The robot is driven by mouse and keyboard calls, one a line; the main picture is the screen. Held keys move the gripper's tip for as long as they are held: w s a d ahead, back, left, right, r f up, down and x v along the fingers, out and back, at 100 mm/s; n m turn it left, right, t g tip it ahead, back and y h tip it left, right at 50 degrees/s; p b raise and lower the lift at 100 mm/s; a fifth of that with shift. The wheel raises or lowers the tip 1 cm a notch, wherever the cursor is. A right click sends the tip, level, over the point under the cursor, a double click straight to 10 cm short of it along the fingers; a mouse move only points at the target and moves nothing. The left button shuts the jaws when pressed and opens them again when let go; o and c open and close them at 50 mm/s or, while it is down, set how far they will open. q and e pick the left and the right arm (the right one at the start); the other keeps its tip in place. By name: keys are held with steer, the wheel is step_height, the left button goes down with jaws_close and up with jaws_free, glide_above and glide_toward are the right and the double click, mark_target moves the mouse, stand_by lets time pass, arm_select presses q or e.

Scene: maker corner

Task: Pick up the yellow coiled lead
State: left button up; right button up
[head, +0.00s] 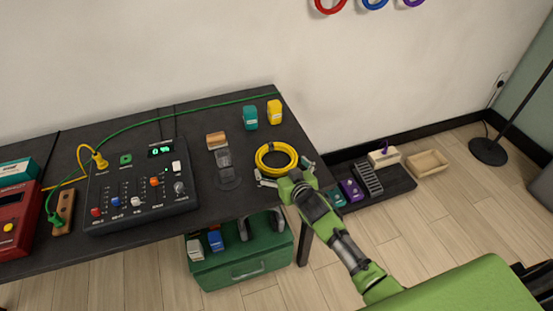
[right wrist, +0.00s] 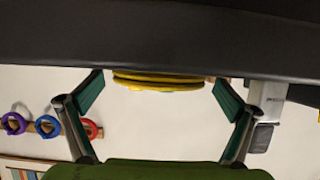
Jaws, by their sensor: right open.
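The yellow coiled lead (head: 261,157) lies flat as a ring near the right end of the dark table (head: 235,195). In the right wrist view the lead (right wrist: 158,82) shows edge-on between my fingers, against the table surface, which fills the top of the picture. My right gripper (head: 283,171) is at the lead's near side, with its fingers spread to either side. It also shows in the right wrist view (right wrist: 158,90), open with nothing clamped. Whether a finger touches the lead I cannot tell. My left gripper is not in view.
A teal container (head: 250,118) and a yellow one (head: 275,112) stand behind the lead. Left are a tape dispenser (head: 225,165) and a black control panel (head: 140,190). A green cable (head: 190,108) crosses the table's back. A green box (head: 245,265) sits below the table.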

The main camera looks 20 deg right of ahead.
steer(key=shift+c, duration=0.4)
steer(key=c, duration=1)
steer(key=shift+r, duration=0.1)
